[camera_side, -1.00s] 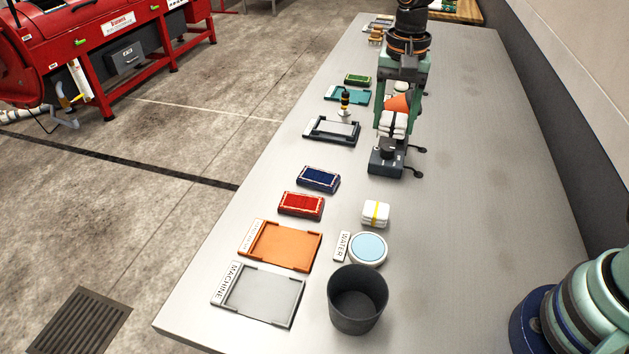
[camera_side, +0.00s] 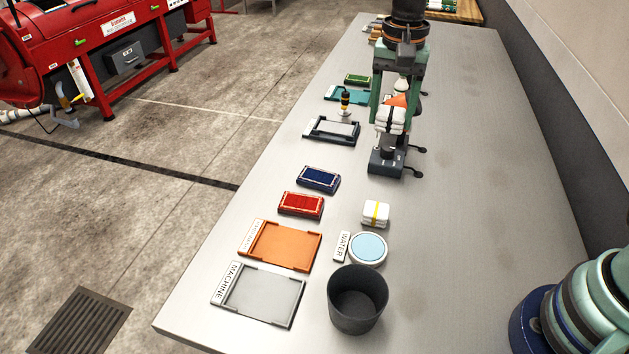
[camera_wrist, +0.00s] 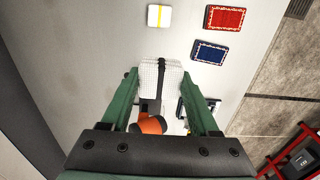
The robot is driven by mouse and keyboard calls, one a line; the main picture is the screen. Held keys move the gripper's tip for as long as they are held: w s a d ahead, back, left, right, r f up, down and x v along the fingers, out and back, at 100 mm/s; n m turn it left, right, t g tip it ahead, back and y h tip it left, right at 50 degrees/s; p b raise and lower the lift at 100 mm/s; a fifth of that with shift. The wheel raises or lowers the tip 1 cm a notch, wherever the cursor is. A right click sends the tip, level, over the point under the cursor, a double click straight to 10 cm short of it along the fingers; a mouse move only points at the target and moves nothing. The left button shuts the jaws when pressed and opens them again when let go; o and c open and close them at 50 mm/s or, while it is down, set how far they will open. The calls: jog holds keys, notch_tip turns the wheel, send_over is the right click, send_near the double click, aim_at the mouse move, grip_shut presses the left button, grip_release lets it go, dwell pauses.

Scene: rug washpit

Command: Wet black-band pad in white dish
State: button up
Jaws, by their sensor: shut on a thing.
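The black-band pad is a white folded pad with a dark band (camera_wrist: 147,76), in the wrist view between the fingers. My gripper (camera_side: 391,114) is shut on it. In the side view the white pad (camera_side: 389,122) appears above a dark device, and its band is hard to make out. The white dish (camera_side: 383,262) is round, holds light blue water and sits far nearer the side camera, beside a WATER label (camera_side: 342,246). My gripper is well away from it.
A yellow-band white pad (camera_side: 375,213) lies just behind the dish. A dark cup (camera_side: 357,315) stands in front of it. Orange (camera_side: 283,246) and grey (camera_side: 262,294) trays, red (camera_side: 301,204) and blue (camera_side: 318,179) pads lie left. The dark device (camera_side: 386,165) stands below my gripper.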

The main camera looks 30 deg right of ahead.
send_over(368, 247)
notch_tip(368, 247, down, 9)
jog(key=shift+f, duration=3.2)
jog(key=shift+f, duration=0.6)
notch_tip(368, 247, up, 7)
dwell(0.6)
